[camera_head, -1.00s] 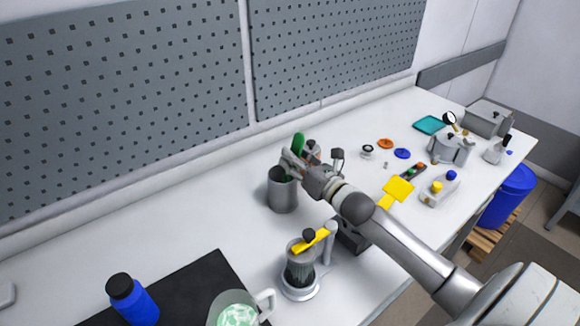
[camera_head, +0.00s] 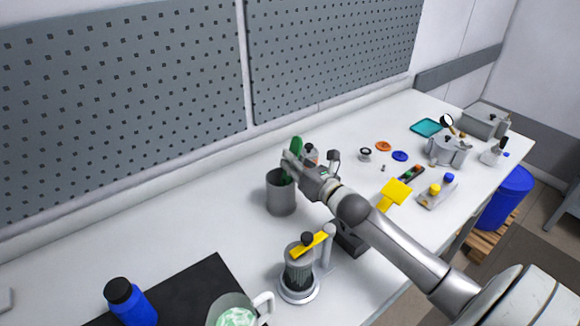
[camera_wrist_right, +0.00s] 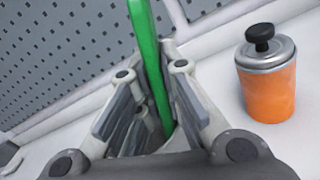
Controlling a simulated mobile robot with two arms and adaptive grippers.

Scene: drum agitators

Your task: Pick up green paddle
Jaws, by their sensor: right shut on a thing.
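The green paddle (camera_head: 296,146) stands upright in a grey cylindrical cup (camera_head: 281,196) on the white bench, its upper end above the rim. My right gripper (camera_head: 287,163) is at the cup's mouth, shut on the paddle. In the right wrist view the green shaft (camera_wrist_right: 150,60) runs up between the fingers of my right gripper (camera_wrist_right: 150,95). The paddle's lower end is hidden in the cup. My left gripper is not in view.
An orange canister with a black knob (camera_wrist_right: 266,85) stands close beside the gripper. A small drum with a yellow bar (camera_head: 299,270) is in front. A blue bottle (camera_head: 130,300) stands on the black mat at left. Yellow (camera_head: 394,193) and other small parts lie to the right.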

